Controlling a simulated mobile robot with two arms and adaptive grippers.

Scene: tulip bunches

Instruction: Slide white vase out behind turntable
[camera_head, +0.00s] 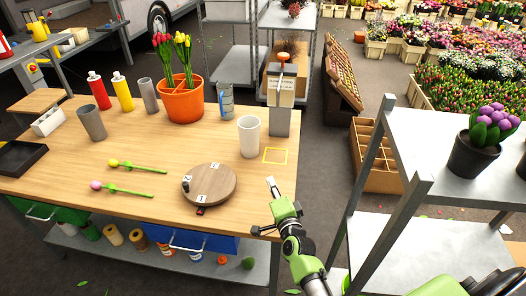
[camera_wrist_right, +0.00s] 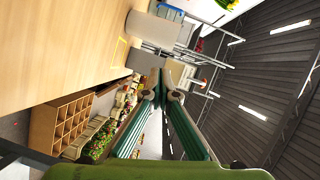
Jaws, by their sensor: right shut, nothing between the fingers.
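The white vase (camera_head: 249,137) stands upright on the wooden table, behind and to the right of the round wooden turntable (camera_head: 222,184). It also shows at the top of the right wrist view (camera_wrist_right: 151,29), lying sideways in that tilted picture. A yellow square outline (camera_head: 275,156) is marked on the table just right of the vase. My right gripper (camera_head: 270,182) is shut and empty near the table's right front edge, right of the turntable and in front of the square. It is apart from the vase. My left gripper is not in view.
A grey metal holder (camera_head: 281,121) stands behind the square, near the vase. A blue-grey patterned cup (camera_head: 226,101) and an orange tulip pot (camera_head: 183,104) stand farther back. Two single tulips (camera_head: 137,167) lie left of the turntable. A grey shelf (camera_head: 408,150) stands to the right.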

